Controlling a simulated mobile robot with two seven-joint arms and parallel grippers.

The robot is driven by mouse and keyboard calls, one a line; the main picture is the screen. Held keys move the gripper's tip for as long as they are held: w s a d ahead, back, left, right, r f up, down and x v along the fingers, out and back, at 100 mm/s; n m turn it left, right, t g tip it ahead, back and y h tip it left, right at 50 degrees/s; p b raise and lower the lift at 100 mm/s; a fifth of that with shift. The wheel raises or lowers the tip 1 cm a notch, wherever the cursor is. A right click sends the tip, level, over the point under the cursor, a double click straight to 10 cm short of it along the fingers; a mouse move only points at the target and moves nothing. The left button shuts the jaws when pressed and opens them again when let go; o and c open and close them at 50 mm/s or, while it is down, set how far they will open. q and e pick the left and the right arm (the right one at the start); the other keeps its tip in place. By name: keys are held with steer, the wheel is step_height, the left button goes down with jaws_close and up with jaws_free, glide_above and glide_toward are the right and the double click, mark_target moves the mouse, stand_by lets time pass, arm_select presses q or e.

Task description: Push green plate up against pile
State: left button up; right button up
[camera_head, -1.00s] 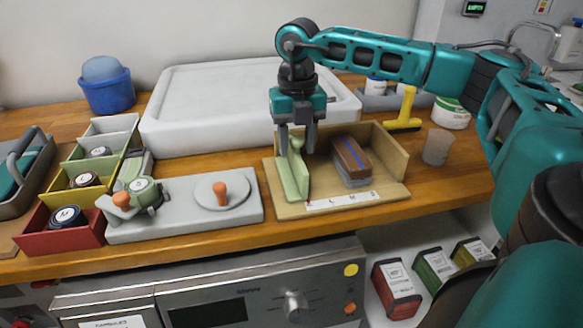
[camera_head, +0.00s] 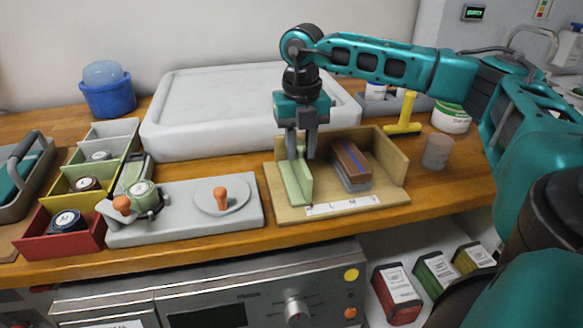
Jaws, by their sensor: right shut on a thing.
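The green plate (camera_head: 301,183) stands upright on the left part of a tan wooden tray (camera_head: 385,196). The pile (camera_head: 352,162), a brown piece with a blue stripe on top of grey layers, lies in the tray to the right of the plate. A strip of bare tray shows between plate and pile. My right gripper (camera_head: 301,154) points down and is shut on the top of the green plate, its fingers hiding part of it. My left gripper is out of view.
The tray has raised walls at the back and right, and a white lettered strip (camera_head: 343,205) at its front. A grey board with orange knobs (camera_head: 185,228) is close on the left. A yellow tool (camera_head: 404,115) and a grey cup (camera_head: 437,151) stand on the right.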

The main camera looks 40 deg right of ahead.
steer(key=shift+s+d, duration=1.05)
steer(key=shift+d, duration=0.85)
steer(key=shift+s+d, duration=1.05)
steer(key=shift+d, duration=0.85)
steer(key=shift+s+d, duration=1.05)
steer(key=shift+d, duration=0.85)
steer(key=o, duration=0.3)
steer(key=shift+d, duration=0.1)
steer(key=o, duration=0.3)
steer(key=shift+r, duration=0.1)
step_height(320, 180, up, 8)
steer(key=p, duration=0.5)
steer(key=shift+p, duration=0.3)
